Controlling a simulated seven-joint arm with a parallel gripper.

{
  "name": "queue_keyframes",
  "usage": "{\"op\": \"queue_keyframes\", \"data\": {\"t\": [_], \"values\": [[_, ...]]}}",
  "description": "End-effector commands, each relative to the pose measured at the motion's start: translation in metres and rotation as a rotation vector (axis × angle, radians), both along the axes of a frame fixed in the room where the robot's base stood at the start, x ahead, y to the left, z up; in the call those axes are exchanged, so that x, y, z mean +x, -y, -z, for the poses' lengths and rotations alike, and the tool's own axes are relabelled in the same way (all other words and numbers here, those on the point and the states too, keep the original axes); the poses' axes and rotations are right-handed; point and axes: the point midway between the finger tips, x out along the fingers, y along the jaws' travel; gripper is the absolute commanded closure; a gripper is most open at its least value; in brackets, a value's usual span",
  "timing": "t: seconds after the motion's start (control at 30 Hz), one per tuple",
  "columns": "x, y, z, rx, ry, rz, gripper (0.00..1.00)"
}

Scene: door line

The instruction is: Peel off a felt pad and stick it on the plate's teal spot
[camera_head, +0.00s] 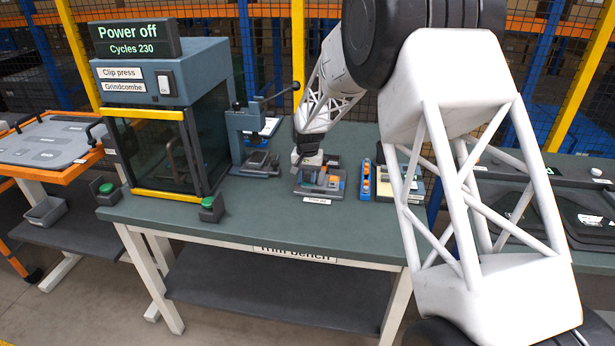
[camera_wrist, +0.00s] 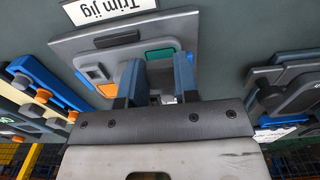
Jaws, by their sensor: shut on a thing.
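My gripper (camera_head: 307,158) is low over the trim jig (camera_head: 318,190), which stands on the green bench. In the wrist view its two blue fingers (camera_wrist: 159,62) reach down over the jig (camera_wrist: 185,25), with a gap between them. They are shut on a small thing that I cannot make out. A teal patch (camera_wrist: 160,54) shows on the grey plate, between and just beyond the fingers. An orange patch (camera_wrist: 107,90) lies left of them. I cannot pick out a felt pad; the spot below the fingers is partly hidden.
A blue rack with orange and grey pieces (camera_head: 366,181) stands right of the jig. A pale, yellow-edged tray (camera_head: 411,186) beyond it is partly behind my arm. A lever press (camera_head: 250,140) stands left of the jig, then the clip press (camera_head: 160,130), which reads "Power off".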

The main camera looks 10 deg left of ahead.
Motion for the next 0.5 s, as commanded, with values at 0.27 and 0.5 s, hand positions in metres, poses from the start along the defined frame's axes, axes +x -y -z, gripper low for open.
{"op": "queue_keyframes", "data": {"t": [0.27, 0.5], "values": [[-0.0001, 0.0, 0.0018, 0.0, 0.0, 0.0, 1.0], [-0.0001, 0.0, 0.0045, 0.0, 0.0, 0.0, 1.0]]}}
